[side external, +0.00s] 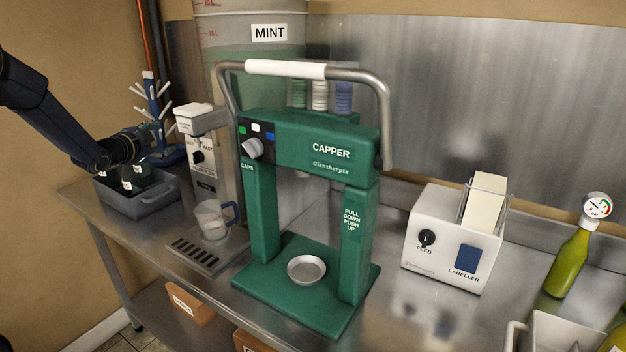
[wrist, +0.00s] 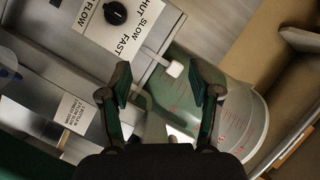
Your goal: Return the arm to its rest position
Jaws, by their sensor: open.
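My gripper (wrist: 162,92) is open in the wrist view, with its two green-padded fingers spread apart and nothing held between them. In the side external view my dark arm (side external: 45,108) reaches in from the left. Its wrist (side external: 125,148) is above the grey tub and left of the filler machine (side external: 208,150); the fingertips are hard to make out there.
A grey tub (side external: 150,202) with dark, white-labelled items sits below my wrist, near a blue bottle tree (side external: 153,95). A measuring jug (side external: 212,220) stands under the filler. The green capper (side external: 315,145), white labeller (side external: 452,235) and green bottle (side external: 568,262) stand farther right on the steel bench.

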